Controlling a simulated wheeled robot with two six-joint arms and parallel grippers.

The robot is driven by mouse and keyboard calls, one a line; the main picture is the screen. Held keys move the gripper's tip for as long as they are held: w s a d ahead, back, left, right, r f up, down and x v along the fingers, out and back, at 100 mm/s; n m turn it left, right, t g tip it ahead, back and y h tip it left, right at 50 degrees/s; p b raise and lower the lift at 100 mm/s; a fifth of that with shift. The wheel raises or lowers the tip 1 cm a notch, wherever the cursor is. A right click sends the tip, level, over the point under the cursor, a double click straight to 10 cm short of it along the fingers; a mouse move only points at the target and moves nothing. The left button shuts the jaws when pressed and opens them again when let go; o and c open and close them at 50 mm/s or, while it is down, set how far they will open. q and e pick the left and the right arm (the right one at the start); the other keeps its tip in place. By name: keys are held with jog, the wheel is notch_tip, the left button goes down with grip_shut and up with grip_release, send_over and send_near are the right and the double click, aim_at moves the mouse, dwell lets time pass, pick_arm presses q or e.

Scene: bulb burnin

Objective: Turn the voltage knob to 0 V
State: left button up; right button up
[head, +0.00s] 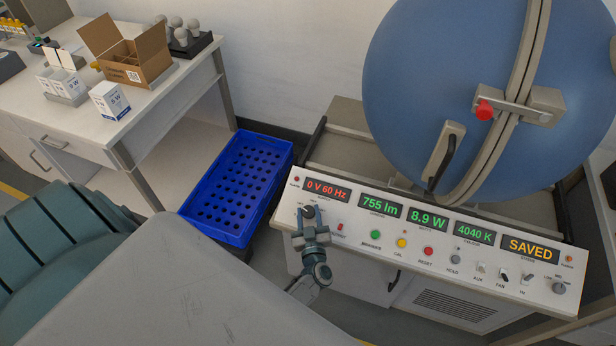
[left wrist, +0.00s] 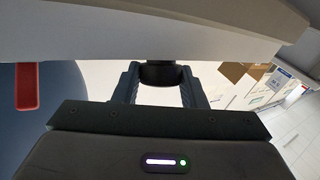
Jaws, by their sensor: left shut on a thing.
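The voltage knob (head: 309,211) is a dark round knob at the left end of the white control panel (head: 400,244). The red display (head: 326,189) above it reads 0 V 60 Hz. My left gripper (head: 310,228) is at the knob, shut on it. In the left wrist view the dark knob (left wrist: 161,73) sits between the two fingers of my left gripper (left wrist: 162,90), under the panel's edge. The knob's pointer and most of its scale are hidden by the gripper. My right gripper is not in view.
Coloured buttons, small switches and another knob (head: 559,288) line the panel to the right; displays read 755 lm, 8.9 W, 4040 K and SAVED. A big blue sphere (head: 440,90) stands behind. A blue crate (head: 215,232) and a white table (head: 165,98) are at the left.

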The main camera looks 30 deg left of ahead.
pick_arm(q)
jog(key=shift+d+f+n+g+y, duration=0.1)
jog(key=shift+n+g+y, duration=0.55)
jog(key=shift+n, duration=0.25)
jog(key=shift+s+f+n+g, duration=0.1)
jog(key=shift+n+g, duration=0.2)
jog(key=shift+g, duration=0.05)
jog(key=o, duration=1)
jog(key=shift+d, duration=0.1)
